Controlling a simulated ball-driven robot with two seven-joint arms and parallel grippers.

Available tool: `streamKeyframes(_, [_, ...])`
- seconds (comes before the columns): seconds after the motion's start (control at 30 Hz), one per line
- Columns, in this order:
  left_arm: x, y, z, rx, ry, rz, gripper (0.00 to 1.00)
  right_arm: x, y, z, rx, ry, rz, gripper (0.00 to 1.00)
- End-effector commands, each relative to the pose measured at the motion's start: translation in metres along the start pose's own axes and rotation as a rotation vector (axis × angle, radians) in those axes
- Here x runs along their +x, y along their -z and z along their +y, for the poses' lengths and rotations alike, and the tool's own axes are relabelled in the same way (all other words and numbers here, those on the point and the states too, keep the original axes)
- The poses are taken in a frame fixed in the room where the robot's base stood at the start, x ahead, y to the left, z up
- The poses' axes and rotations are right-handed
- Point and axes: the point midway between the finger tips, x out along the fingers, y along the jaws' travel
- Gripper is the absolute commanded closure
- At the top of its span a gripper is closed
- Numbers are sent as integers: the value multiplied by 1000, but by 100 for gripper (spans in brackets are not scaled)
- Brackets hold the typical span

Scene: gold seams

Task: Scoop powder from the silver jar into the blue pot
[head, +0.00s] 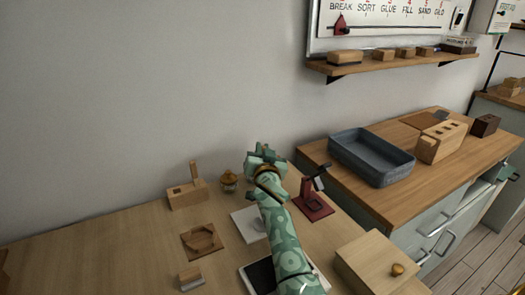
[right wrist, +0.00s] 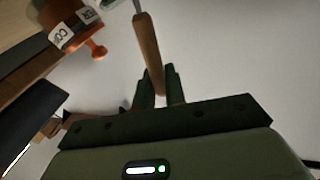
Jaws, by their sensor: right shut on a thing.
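My right gripper (head: 264,156) is raised over the back of the wooden table. In the right wrist view its fingers (right wrist: 160,88) are shut on a wooden handle (right wrist: 149,48). A thin metal shank shows at the handle's far end; the tool's working end is out of frame. A copper-coloured jar (right wrist: 78,22) with white labels, partly readable, stands at the upper left, apart from the handle. I cannot make out the silver jar or the blue pot in either view. My left gripper is not in view.
A small brass-coloured jar (head: 229,182) and a wooden block with a peg (head: 188,193) stand left of my arm. A dark red stand (head: 313,200) is close on its right. A wooden box (head: 376,262) is at front right; a blue-grey tray (head: 345,150) sits on the cabinet.

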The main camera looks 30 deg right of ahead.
Motion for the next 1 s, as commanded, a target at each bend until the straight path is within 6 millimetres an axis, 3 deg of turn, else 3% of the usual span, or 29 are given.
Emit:
streamKeyframes(0.8, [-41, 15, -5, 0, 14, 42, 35, 2, 63, -19, 0, 0, 1, 100])
streamKeyframes(1.0, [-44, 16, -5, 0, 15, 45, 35, 3, 67, -20, 0, -1, -1, 100])
